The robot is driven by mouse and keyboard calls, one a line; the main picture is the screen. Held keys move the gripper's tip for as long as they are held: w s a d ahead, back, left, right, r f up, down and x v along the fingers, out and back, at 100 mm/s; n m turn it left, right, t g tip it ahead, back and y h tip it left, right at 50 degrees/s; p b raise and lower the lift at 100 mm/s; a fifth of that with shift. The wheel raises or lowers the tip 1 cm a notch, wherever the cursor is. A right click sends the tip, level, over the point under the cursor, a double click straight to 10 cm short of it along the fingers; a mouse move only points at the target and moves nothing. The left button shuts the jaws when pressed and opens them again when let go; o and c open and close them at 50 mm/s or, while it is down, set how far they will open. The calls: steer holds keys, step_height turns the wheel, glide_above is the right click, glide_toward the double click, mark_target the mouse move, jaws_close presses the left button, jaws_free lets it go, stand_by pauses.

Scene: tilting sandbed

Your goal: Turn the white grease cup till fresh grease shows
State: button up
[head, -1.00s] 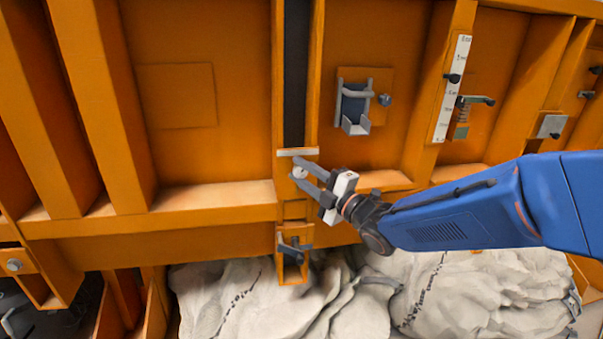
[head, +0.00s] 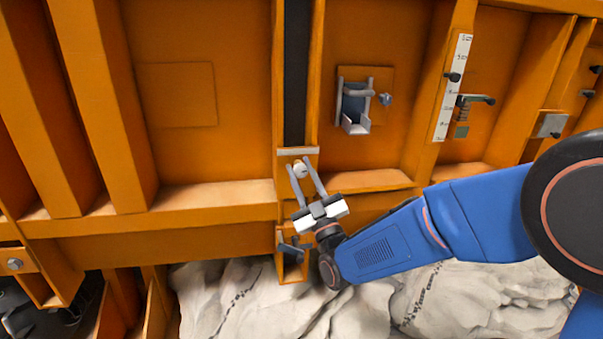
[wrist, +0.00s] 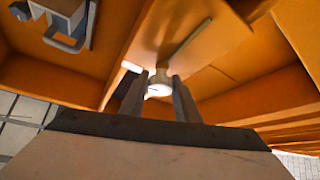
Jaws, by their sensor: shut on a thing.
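The white grease cup (head: 300,169) is a small round cap on the orange post, just below a pale plate and the dark vertical strip. My gripper (head: 302,170) reaches up to it from below, with one finger on each side, shut on the cup. In the wrist view the cup (wrist: 159,86) sits between the fingertips (wrist: 159,92), its pale round face partly showing. The fingers hide its sides. I cannot make out any grease at the cup.
A grey bracket holder (head: 354,105) is up and right of the cup. A white scale strip (head: 450,90) and a dark latch (head: 474,101) are farther right. A dark clamp (head: 293,249) is below, close to my wrist.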

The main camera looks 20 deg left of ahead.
steer(key=shift+f+m+t+h, duration=0.1)
steer(key=shift+m+t+h, duration=0.55)
steer(key=shift+m, duration=0.6)
steer(key=shift+m+t+h, duration=0.45)
steer(key=shift+m+t, duration=0.4)
steer(key=shift+m, duration=0.4)
steer(key=shift+m+t+h, duration=0.3)
steer(key=shift+m, duration=0.1)
steer(key=o, duration=1.1)
steer(key=shift+c, duration=0.2)
steer(key=v, duration=1.7)
steer(key=shift+f, duration=0.15)
steer(key=shift+s, duration=0.1)
